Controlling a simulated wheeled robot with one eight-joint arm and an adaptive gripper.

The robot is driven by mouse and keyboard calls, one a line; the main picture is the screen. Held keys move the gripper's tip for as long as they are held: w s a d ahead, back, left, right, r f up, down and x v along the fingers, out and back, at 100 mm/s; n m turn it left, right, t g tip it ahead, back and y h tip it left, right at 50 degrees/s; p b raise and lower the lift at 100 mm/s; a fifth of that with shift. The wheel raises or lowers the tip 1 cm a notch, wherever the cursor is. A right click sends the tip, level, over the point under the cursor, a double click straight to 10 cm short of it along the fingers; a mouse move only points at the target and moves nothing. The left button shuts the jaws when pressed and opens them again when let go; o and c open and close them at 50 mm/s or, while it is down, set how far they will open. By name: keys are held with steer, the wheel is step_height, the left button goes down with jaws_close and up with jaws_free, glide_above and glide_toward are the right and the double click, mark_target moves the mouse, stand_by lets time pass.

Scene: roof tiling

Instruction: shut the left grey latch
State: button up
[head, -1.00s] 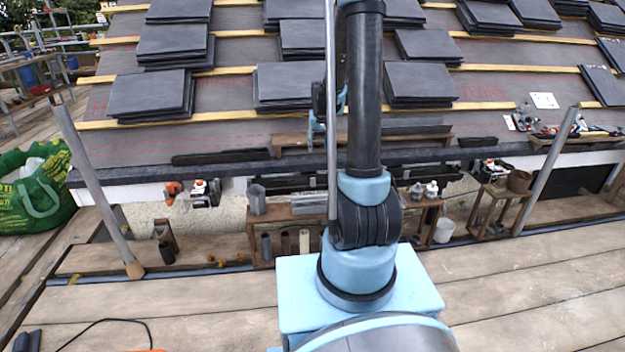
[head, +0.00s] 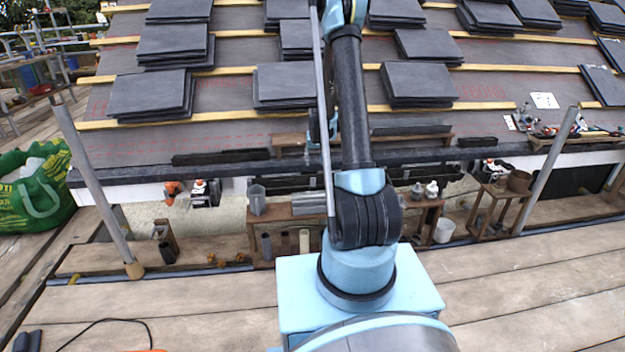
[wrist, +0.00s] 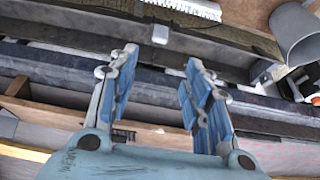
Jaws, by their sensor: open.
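My gripper (wrist: 162,58) is open and empty in the wrist view, its two blue-padded fingers apart over dark, long channel pieces. A small light-grey block (wrist: 161,35) shows just beyond the fingertips, between them, apart from both; it may be a grey latch, but whether it stands open or shut is unclear. In the head view, part of my gripper (head: 316,130) shows in blue at the roof's lower edge, largely hidden behind my arm. A grey-and-black fitting (head: 205,193) sits on the wall at left, too small to identify as the latch.
A grey cup (wrist: 297,32) and a white-bristled brush (wrist: 192,8) lie near the gripper. An orange-and-white fitting (head: 173,190) is on the left wall. Stacked slates (head: 150,93) cover the roof above. A slanted pole (head: 95,185) stands at left.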

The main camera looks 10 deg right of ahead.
mark_target(313, 178)
steer(key=x, duration=1.4)
steer(key=shift+w+f, duration=0.15)
steer(key=c, duration=1.1)
